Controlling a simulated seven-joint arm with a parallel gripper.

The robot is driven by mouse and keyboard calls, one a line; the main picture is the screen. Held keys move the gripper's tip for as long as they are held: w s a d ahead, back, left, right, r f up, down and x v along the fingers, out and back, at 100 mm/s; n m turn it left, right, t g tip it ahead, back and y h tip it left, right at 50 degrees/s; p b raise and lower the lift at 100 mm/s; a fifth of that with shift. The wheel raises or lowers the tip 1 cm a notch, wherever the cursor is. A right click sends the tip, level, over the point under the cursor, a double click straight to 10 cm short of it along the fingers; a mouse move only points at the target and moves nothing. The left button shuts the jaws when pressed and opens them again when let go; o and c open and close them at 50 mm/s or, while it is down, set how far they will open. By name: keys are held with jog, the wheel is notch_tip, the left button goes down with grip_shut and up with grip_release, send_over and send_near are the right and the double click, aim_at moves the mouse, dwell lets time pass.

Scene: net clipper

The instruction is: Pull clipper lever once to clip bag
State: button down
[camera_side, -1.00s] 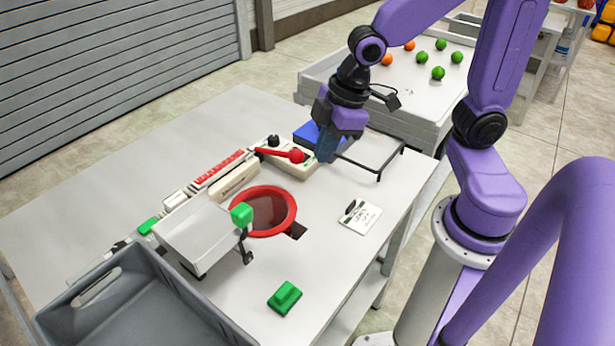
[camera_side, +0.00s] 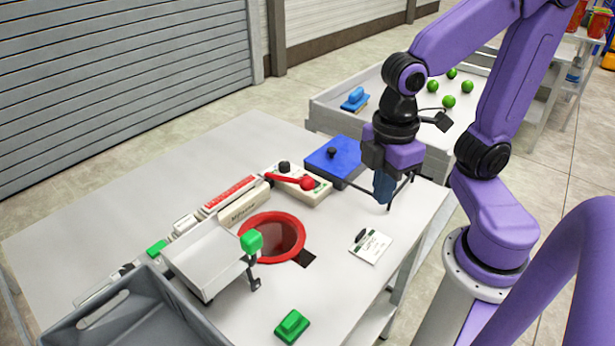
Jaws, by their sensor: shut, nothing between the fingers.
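The clipper (camera_side: 318,195) is a cream box on the table's far side. Its red lever (camera_side: 285,178) lies low across it, with the red ball knob (camera_side: 307,184) at its right end. My gripper (camera_side: 384,192) points down to the right of the knob, clearly apart from it. Its fingers are shut and empty. A red ring (camera_side: 298,226) surrounds a dark reddish opening in the table. I cannot make out a bag there or at the clipper.
A blue box (camera_side: 330,157) stands behind the clipper, and a dark thin frame is near my gripper. A tilted metal tray (camera_side: 206,252) with a green knob (camera_side: 251,242) and a grey crate (camera_side: 78,318) are at the left. A label card (camera_side: 372,250) and green block (camera_side: 292,326) lie in front.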

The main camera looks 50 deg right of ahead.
jog(key=w+a+r+n, duration=0.1)
jog(key=w+r+n, duration=0.15)
jog(key=w, duration=0.95)
notch_tip(320, 180, up, 3)
jog(key=n+g+h, duration=0.1)
jog(key=n+g, duration=0.1)
send_over(306, 178)
jog(key=w+a, duration=0.2)
jog(key=w, duration=0.1)
jog(key=shift+d+f, duration=0.15)
jog(key=shift+f, duration=0.1)
jog(key=f, duration=0.4)
jog(key=s+d+f, duration=0.1)
jog(key=f, duration=0.4)
jog(key=s+f, duration=0.1)
jog(key=f, duration=0.3)
jog(key=shift+s+d+f, duration=0.2)
jog(key=shift+d+f, duration=0.05)
jog(key=shift+f, duration=0.05)
